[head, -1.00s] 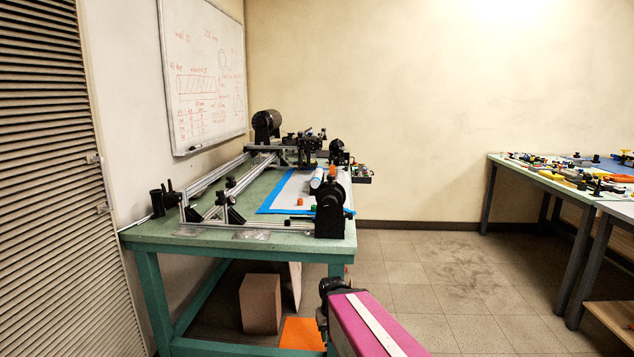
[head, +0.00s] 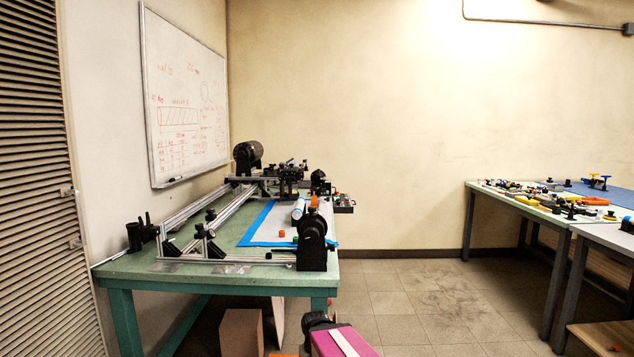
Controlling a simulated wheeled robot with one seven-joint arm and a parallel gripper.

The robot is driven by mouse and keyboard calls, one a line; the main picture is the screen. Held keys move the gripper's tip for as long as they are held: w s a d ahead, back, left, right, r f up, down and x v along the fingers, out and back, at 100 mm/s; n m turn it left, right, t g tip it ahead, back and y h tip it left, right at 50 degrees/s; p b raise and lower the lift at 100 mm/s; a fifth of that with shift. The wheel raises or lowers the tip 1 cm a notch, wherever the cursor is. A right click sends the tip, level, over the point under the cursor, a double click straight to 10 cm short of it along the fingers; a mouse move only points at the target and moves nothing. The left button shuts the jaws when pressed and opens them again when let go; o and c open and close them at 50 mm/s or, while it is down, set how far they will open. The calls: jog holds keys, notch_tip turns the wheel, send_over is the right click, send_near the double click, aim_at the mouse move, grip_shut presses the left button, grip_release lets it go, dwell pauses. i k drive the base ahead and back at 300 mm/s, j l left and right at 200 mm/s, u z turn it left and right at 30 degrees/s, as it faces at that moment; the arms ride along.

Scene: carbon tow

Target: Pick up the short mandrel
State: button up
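A white cylinder with blue on it (head: 298,209) lies on the blue-edged sheet on the green bench, partly behind a black upright. It may be the short mandrel, but it is too small to be sure. A larger dark cylinder (head: 248,154) sits on a black mount at the bench's far end. My gripper's fingers do not show. A pink part with a white stripe and a black end, likely my arm, shows at the bottom, short of the bench.
The green bench (head: 125,272) carries aluminium rails (head: 200,208), a black upright stand (head: 312,240) and a small orange piece (head: 281,233). A cardboard box (head: 241,332) stands under it. Cluttered tables (head: 548,213) stand at right. Open tiled floor (head: 425,300) lies between.

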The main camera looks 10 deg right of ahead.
aim_at(296, 213)
jog(key=k+l, duration=0.1)
jog(key=l, duration=0.65)
jog(key=i+l+u, duration=0.1)
jog(key=l+u, duration=0.2)
jog(key=l, duration=0.65)
jog(key=l+u, duration=0.35)
jog(key=l, duration=0.55)
jog(key=i+l+u, duration=0.15)
jog(key=l, duration=0.25)
jog(key=i+l+u, duration=0.15)
jog(key=l, duration=0.25)
jog(key=i+l+u, duration=0.15)
jog(key=l, duration=0.25)
jog(key=i+l+u, duration=0.15)
jog(key=l, duration=0.3)
jog(key=i+l+u, duration=0.15)
jog(key=l, duration=0.3)
